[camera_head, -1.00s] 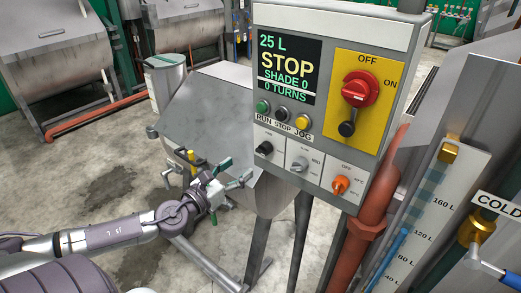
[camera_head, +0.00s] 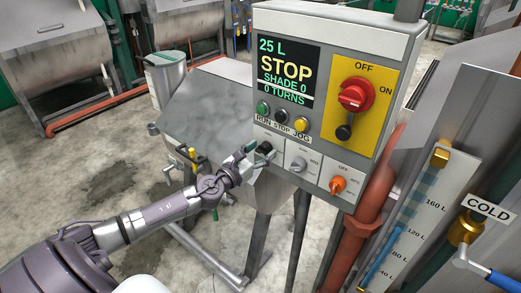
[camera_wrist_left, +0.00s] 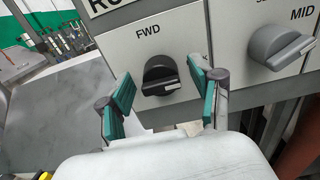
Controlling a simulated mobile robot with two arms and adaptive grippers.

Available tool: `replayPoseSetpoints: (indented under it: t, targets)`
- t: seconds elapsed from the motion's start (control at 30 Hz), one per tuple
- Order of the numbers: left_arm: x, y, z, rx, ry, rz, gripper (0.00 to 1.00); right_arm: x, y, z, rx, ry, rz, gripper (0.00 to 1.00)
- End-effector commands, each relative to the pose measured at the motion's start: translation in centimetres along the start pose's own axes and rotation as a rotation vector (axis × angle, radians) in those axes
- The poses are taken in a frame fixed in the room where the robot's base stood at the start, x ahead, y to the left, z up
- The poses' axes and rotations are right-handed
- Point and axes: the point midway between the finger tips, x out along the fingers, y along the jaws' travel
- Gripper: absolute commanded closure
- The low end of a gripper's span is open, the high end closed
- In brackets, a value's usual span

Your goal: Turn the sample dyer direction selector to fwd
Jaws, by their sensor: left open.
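The direction selector (camera_wrist_left: 160,78) is a black knob on a light grey plate, with FWD printed above it. Its pale pointer line lies nearly sideways, toward the lower right, not up at FWD. In the head view the selector (camera_head: 265,148) is the leftmost of three knobs low on the control box (camera_head: 335,40). My left gripper (camera_wrist_left: 162,98) is open, its green-padded fingers either side of the knob in the left wrist view, with no contact visible. In the head view the left gripper (camera_head: 252,155) is at the selector. My right gripper is not in view.
A grey knob (camera_wrist_left: 280,48) marked MID sits right of the selector; an orange knob (camera_head: 338,185) is further right. Run, stop and jog buttons (camera_head: 282,116) are above. The screen (camera_head: 287,72) reads STOP.

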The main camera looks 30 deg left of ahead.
Motion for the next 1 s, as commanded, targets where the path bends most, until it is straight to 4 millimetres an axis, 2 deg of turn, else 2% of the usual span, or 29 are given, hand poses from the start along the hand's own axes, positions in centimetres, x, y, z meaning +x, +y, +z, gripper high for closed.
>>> replayPoseSetpoints:
  t: [0.2, 0.23, 0.57, 1.0]
  targets:
    - [0.02, -0.01, -0.04, 0.000, 0.000, 0.000, 0.35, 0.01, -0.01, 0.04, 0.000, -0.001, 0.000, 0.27]
    - [0.02, 0.00, -0.04, 0.000, 0.000, 0.000, 0.39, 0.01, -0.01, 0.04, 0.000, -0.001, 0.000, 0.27]
    - [0.00, 0.02, -0.03, 0.000, 0.000, 0.000, 0.94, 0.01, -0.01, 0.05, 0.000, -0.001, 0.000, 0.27]
    - [0.00, 0.06, -0.08, -0.096, 0.000, 0.000, 0.95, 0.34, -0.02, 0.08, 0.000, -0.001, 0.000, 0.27]
